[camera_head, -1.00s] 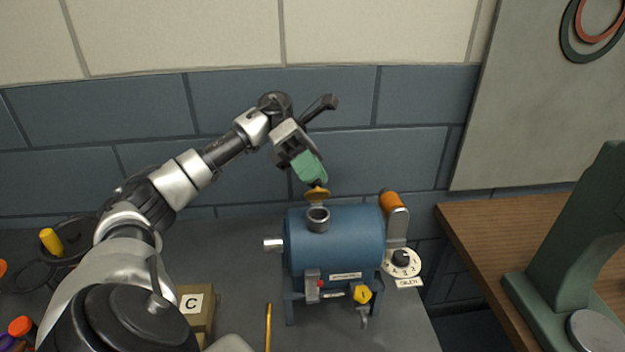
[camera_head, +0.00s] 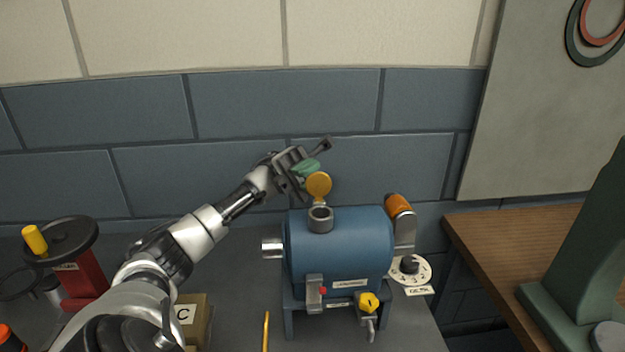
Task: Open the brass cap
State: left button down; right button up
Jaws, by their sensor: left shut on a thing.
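The brass cap (camera_head: 319,184) stands tipped up and back above the short grey neck (camera_head: 320,217) on top of the blue tank (camera_head: 340,246). Its round face is turned toward me and the neck's mouth is uncovered. My left gripper (camera_head: 308,170) reaches in from the left, with its green fingers behind the cap's upper edge. It is shut on the cap; the exact grip is partly hidden behind the cap. My right gripper is not in view.
An orange-handled lever (camera_head: 398,205) and a white dial (camera_head: 411,270) are on the tank's right. A yellow knob (camera_head: 369,302) is on its front. A box marked C (camera_head: 196,318) and a yellow pencil-like stick (camera_head: 266,330) lie left. A red stand (camera_head: 82,277) is farther left.

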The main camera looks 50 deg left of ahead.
pick_arm(q)
jog(key=shift+f+h, duration=0.1)
jog(key=shift+h, duration=0.2)
jog(key=c, duration=1)
grip_release()
jog(key=shift+b+v, duration=1.75)
jog(key=shift+v, duration=2.05)
